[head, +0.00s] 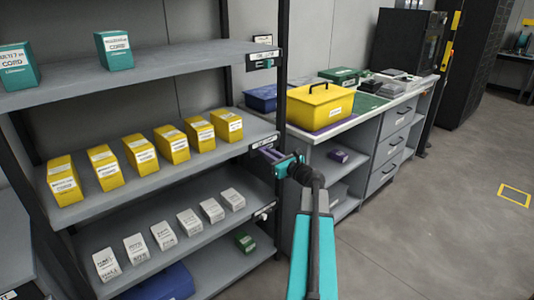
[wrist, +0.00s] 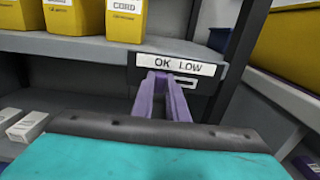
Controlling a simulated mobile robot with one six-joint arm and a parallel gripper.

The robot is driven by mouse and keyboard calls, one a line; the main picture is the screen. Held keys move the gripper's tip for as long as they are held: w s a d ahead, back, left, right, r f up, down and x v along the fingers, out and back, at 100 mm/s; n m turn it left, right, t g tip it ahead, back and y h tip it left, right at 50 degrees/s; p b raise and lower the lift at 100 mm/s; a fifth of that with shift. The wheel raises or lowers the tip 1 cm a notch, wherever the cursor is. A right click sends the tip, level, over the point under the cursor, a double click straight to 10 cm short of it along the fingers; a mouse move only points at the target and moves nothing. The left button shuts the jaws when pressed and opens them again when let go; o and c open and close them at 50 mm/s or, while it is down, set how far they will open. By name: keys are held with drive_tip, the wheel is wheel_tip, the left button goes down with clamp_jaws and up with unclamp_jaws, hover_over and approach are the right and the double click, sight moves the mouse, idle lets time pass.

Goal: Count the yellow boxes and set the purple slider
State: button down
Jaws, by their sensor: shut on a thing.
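Several yellow boxes (head: 139,154) stand in a row on the middle shelf, white labels on their fronts. Some show at the top of the wrist view (wrist: 72,15). A white label reading OK LOW (wrist: 176,64) is on a dark holder at that shelf's right front end. My gripper (head: 268,154) is at this holder, its two purple-looking fingers (wrist: 160,80) reaching to just below the word OK. It is shut on the purple slider, which the fingertips mostly hide. A pale slot piece (wrist: 186,81) shows right of the tips, below LOW.
Teal boxes (head: 114,50) stand on the top shelf and several white boxes (head: 163,235) on the lower one. Right of the rack, a workbench (head: 362,118) carries a yellow toolbox (head: 320,106). The floor at right is open.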

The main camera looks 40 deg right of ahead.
drive_tip(key=shift+a+f, duration=0.1)
drive_tip(key=shift+a, duration=0.1)
drive_tip(key=c, duration=1.7)
unclamp_jaws()
drive_tip(key=shift+s, duration=0.1)
drive_tip(key=s, duration=0.9)
drive_tip(key=s+a, duration=0.1)
drive_tip(key=s, duration=0.3)
drive_tip(key=shift+s, duration=0.3)
